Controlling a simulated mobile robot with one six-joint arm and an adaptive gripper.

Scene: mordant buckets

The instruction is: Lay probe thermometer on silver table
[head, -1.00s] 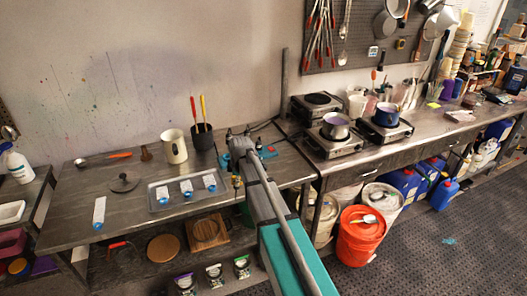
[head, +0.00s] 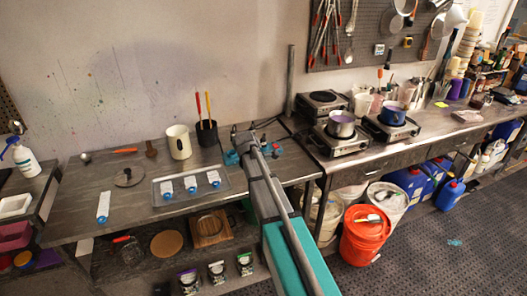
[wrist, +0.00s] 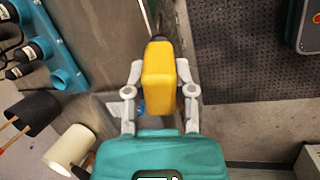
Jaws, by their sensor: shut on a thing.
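A yellow, block-shaped body with a dark end, which looks like the probe thermometer (wrist: 158,78), is between the fingers of my gripper (wrist: 160,72) in the wrist view. Both grey fingers press its sides. In the head view my arm hides the gripper and the held thing. The silver table (head: 75,222) is the grey metal one at left. My arm reaches across its right part. I cannot tell the exact height of the held thing, but it appears above the table's edge area.
On the table are a tray (head: 228,187) with three white-and-blue items, a white strip (head: 103,207), a round lid (head: 129,177), a cream mug (head: 179,142) and a black cup (head: 207,134). Teal fittings (head: 231,157) flank my arm.

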